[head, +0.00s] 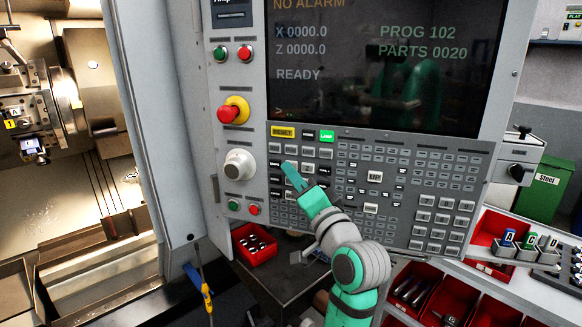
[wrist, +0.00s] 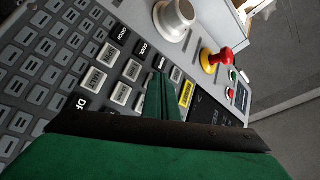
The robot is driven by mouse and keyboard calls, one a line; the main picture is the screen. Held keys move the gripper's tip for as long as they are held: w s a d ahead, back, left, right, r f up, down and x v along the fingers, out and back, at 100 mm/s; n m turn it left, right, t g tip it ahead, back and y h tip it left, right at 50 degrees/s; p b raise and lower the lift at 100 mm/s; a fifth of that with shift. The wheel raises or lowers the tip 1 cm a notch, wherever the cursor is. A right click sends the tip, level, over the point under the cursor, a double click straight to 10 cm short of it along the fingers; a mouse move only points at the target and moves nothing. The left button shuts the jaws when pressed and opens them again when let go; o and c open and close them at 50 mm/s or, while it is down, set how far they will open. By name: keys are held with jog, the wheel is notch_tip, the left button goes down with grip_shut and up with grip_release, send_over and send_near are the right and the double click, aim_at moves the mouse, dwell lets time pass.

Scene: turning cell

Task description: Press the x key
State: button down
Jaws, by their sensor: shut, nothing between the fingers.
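The control panel's keypad (head: 340,185) lies below the screen, with rows of grey, white and black keys. It also fills the left of the wrist view (wrist: 60,50). I cannot single out the x key, as most key labels are too small or blurred to read. My green gripper (head: 289,168) is shut and empty, its tips over the upper left of the keypad. In the wrist view its fingers (wrist: 160,92) lie together among white and black keys, left of a yellow key (wrist: 187,94). The keys under the fingertips are hidden. I cannot tell whether the tips touch one.
The screen (head: 385,55) reads X 0000.0, Z 0000.0 and READY. A red emergency button (head: 232,111) and a grey knob (head: 239,165) stick out left of the keypad. A green lit key (head: 327,136) is above it. A red bin (head: 254,245) stands below the panel.

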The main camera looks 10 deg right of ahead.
jog(key=shift+s+a, duration=0.35)
jog(key=shift+s, duration=0.35)
jog(key=s, duration=0.1)
jog(key=s+a, duration=0.1)
jog(key=s, duration=0.1)
jog(key=s+a, duration=0.1)
jog(key=shift+s, duration=0.3)
dwell(0.4)
